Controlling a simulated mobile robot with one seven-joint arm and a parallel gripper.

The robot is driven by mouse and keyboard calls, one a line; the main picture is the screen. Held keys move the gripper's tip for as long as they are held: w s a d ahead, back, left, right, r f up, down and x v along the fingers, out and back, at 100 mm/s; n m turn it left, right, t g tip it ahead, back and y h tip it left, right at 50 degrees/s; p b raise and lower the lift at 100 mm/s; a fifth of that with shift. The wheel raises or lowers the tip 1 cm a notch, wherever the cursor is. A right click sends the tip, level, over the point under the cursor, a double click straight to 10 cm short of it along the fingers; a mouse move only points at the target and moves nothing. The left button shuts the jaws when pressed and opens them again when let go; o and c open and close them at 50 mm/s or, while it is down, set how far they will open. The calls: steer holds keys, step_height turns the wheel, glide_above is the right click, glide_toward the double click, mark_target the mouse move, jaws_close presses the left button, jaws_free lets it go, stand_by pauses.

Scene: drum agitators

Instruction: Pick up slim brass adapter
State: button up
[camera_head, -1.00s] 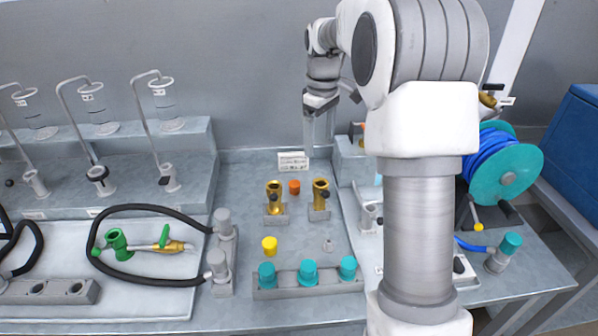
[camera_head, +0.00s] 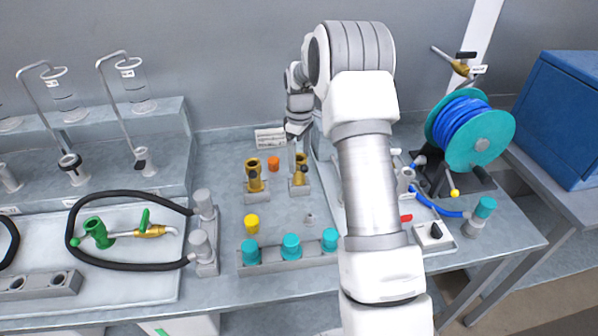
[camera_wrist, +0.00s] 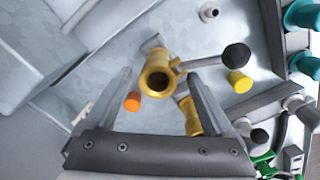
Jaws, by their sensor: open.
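Two brass adapters stand upright in grey holders, each with a black-knobbed lever: a right one (camera_head: 301,177) and a left one (camera_head: 255,181). I cannot tell for sure which is the slim one. My gripper (camera_head: 294,163) is over the right adapter, its fingers partly in front of it. In the wrist view my gripper (camera_wrist: 160,76) is open, with a finger on each side of the right adapter's round mouth (camera_wrist: 158,66). Contact cannot be judged. The left adapter (camera_wrist: 190,115) shows beyond the right finger, partly hidden by it.
An orange cap (camera_head: 273,163) stands behind and between the adapters. A yellow cap (camera_head: 251,223) and a rack with teal caps (camera_head: 290,252) are in front. A black hose (camera_head: 120,194) lies left. A blue hose reel (camera_head: 470,130) stands right.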

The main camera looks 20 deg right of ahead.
mark_target(299, 171)
steer(key=shift+w+f, duration=0.15)
steer(key=shift+f, duration=2.8)
steer(key=shift+r, duration=0.1)
jaws_close()
